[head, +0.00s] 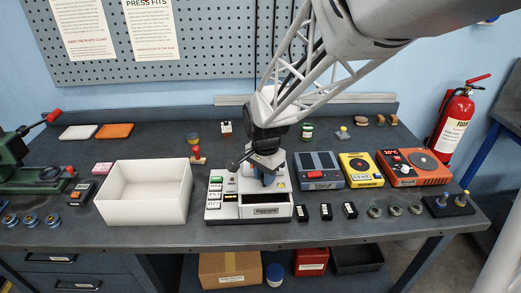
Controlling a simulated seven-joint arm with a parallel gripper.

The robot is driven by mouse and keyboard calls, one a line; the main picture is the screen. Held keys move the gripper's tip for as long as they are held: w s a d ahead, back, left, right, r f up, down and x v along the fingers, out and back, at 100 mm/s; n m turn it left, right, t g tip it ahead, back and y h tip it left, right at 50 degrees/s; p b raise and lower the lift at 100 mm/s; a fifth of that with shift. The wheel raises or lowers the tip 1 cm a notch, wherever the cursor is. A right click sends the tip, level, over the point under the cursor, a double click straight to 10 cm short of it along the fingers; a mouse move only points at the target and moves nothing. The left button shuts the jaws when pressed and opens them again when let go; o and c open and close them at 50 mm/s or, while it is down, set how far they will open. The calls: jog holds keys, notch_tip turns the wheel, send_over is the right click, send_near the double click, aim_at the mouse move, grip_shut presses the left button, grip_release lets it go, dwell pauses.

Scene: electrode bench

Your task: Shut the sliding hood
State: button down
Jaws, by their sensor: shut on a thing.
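The white machine (222,212) stands at the front middle of the bench, with buttons and small displays on its left side and a dark opening low at its front right. My gripper (265,176) is over the back of this machine, pointing down. It is shut on a small part there, which looks like part of the sliding hood; the fingers and wrist hide most of it. I cannot make out the hood's full outline or how far it stands open.
A white open box (146,205) stands close left of the machine. A grey device (318,168), a yellow device (361,170) and an orange hot plate (414,168) stand to the right. Small black blocks (325,212) and metal rings (394,210) line the front edge. A red stamp (197,156) is behind.

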jog(key=shift+s, duration=2.3)
jog(key=c, duration=1.2)
grip_release()
jog(key=shift+s, duration=0.1)
notch_tip(320, 180, up, 8)
jog(key=shift+d, duration=0.1)
